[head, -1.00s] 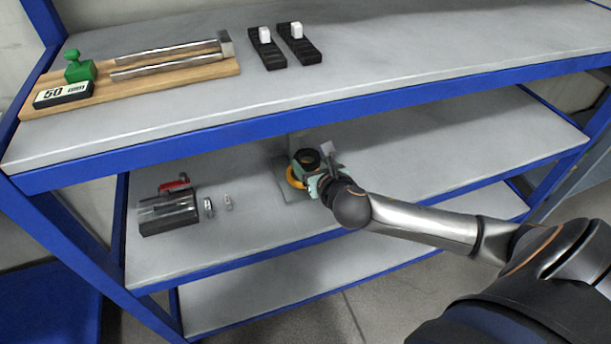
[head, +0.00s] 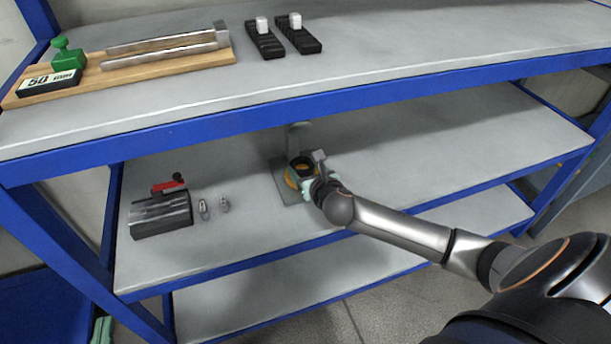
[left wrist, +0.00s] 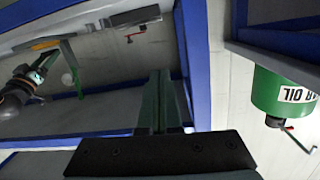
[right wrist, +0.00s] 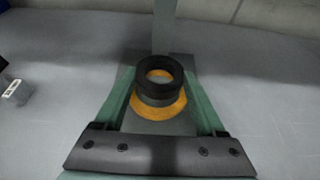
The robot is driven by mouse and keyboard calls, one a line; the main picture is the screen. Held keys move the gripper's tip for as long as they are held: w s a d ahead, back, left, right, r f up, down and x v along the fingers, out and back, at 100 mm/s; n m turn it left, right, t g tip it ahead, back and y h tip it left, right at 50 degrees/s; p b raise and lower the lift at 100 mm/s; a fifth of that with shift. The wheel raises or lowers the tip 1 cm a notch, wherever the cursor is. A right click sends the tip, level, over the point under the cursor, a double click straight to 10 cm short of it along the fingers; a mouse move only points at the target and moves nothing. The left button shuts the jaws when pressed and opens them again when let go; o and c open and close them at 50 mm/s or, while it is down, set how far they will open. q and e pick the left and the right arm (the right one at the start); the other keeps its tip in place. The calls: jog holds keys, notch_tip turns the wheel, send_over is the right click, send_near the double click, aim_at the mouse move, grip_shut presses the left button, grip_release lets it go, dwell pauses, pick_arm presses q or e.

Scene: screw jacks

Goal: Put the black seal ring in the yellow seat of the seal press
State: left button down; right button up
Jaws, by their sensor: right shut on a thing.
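The black seal ring (head: 302,163) is between the fingers of my right gripper (head: 304,180), over the seal press on the middle shelf. In the right wrist view the ring (right wrist: 160,76) is roughly level, with the green fingers on both sides. The yellow seat (right wrist: 162,108) shows around and below it, and also in the head view (head: 290,178). A dark round part shows between ring and seat; I cannot tell whether the ring touches it. My left gripper (head: 102,330) is low at the left edge, its fingers together and empty in the left wrist view (left wrist: 157,103).
The press has a grey base plate (head: 281,172) and an upright post (head: 296,137) behind the seat. A dark block with a red lever (head: 161,215) and two small metal parts (head: 213,206) stand left of it. The upper shelf's blue edge (head: 250,117) passes above.

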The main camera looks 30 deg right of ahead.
aim_at(306, 173)
jog(key=shift+f, duration=0.6)
pick_arm(q)
jog(key=shift+m+t+h, duration=0.3)
jog(key=shift+t+h, duration=0.1)
jog(key=shift+t, duration=0.5)
notch_tip(306, 173, up, 4)
jog(key=shift+w+d+r, duration=0.1)
jog(key=shift+w+r, duration=0.05)
jog(key=shift+r, duration=0.05)
pick_arm(e)
jog(key=shift+f, duration=0.2)
jog(key=o, duration=1.4)
jog(key=shift+r, duration=0.25)
jog(key=p+v, duration=0.1)
jog(key=v, duration=0.4)
jog(key=shift+s, duration=0.1)
pick_arm(q)
jog(key=s+f+n+g+y+p, duration=0.1)
jog(key=s+f+g, duration=0.2)
jog(key=f, duration=0.6)
jog(key=s+f+n+g+y+p, duration=0.1)
jog(key=s+f+g, duration=0.3)
jog(key=f, duration=0.5)
jog(key=shift+s+f+g, duration=0.25)
jog(key=shift+g, duration=0.65)
pick_arm(e)
jog(key=v, duration=0.6)
jog(key=shift+s+a+r, duration=0.1)
jog(key=shift+s, duration=0.3)
